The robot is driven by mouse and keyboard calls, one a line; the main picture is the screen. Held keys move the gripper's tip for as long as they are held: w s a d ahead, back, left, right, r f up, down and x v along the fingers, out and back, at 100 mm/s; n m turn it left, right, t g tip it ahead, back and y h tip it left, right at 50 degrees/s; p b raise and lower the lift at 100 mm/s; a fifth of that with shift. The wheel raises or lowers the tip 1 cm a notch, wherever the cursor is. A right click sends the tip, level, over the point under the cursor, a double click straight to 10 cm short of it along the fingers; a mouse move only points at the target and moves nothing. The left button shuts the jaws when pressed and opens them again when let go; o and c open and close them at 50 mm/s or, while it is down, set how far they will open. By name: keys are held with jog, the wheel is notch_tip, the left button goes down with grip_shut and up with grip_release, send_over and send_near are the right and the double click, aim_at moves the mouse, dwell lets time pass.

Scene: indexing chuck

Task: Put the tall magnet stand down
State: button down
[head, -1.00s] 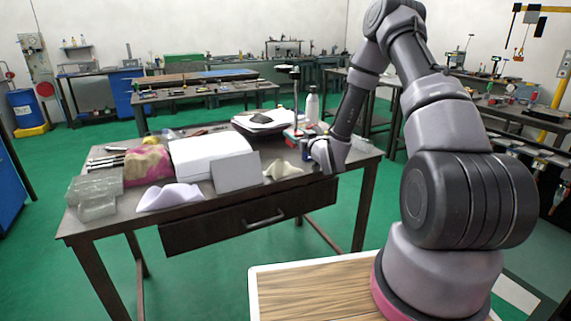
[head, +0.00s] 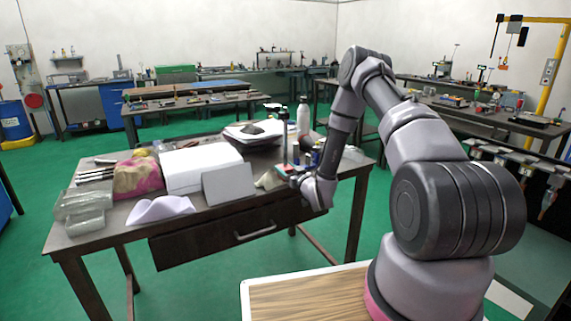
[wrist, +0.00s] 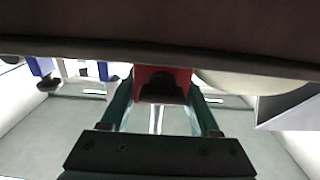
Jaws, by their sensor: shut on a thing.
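The tall magnet stand shows in the head view as a red block (head: 284,170) with a thin upright post and a small dark top (head: 272,105). It stands low over the front right part of the workbench (head: 120,217). My gripper (head: 296,180) is at the red block, by the bench's front edge. In the wrist view, my gripper (wrist: 160,84) has its green fingers on both sides of the red block (wrist: 180,76), shut on it. A silver rod (wrist: 157,119) shows between the fingers. Whether the base touches the bench top cannot be told.
A pale bottle (head: 303,116) and small items stand close behind the stand. The bench's right front corner is partly hidden by my arm.

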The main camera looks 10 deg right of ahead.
jog(key=shift+c, duration=0.6)
grip_release()
